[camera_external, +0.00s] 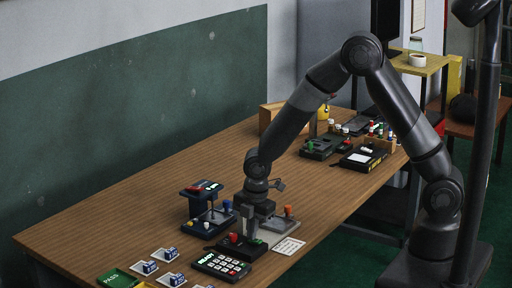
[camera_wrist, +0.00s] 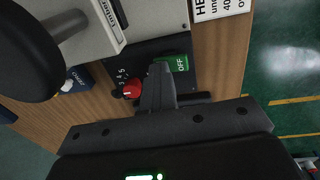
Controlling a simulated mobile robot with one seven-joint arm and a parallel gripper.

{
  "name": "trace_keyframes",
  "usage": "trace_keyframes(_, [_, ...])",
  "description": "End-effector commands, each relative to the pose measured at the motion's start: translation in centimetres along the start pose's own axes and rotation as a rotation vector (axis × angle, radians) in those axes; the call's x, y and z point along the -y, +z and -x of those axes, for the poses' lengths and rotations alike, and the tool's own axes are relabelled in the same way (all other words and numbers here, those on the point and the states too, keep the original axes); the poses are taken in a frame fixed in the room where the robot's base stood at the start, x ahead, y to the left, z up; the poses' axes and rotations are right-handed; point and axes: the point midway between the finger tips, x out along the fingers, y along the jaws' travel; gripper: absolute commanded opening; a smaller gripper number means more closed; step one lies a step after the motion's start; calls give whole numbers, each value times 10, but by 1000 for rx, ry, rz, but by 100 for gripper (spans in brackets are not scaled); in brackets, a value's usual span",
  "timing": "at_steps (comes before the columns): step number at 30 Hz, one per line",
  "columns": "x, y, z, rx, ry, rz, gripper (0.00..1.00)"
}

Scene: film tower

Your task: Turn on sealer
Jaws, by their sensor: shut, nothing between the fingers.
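The sealer is a grey body (camera_wrist: 150,20) with a black front panel; in the external view its grey body (camera_external: 268,238) stands near the table's front edge. The panel carries a red dial (camera_wrist: 132,88) with numbers beside it and a green switch (camera_wrist: 178,63) marked OFF. The dial (camera_external: 234,238) also shows in the external view. My gripper (camera_wrist: 160,72) is shut and empty, pointing down at the panel between the dial and the switch. Its tip overlaps the switch's left edge in the wrist view; I cannot tell whether they touch. In the external view my gripper (camera_external: 250,230) is low over the panel.
A keypad box (camera_external: 221,264) with a green display stands in front of the sealer. A dark blue device (camera_external: 205,190) is to the left. A printed card (camera_external: 289,246) lies on the right. Several small devices crowd the table's far end. The table's left middle (camera_external: 130,205) is clear.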

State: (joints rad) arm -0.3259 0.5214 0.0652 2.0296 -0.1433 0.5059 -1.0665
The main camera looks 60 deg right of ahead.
Motion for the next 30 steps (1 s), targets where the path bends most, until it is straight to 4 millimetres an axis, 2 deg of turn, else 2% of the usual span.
trace_keyframes(10, [16,1,2,3,-7,2,0])
trace_keyframes(22, [16,0,5,1,-3,1,0])
trace_keyframes(26, [16,0,15,1,-2,1,0])
trace_keyframes(30, [17,1,38,0,-1,-1,0])
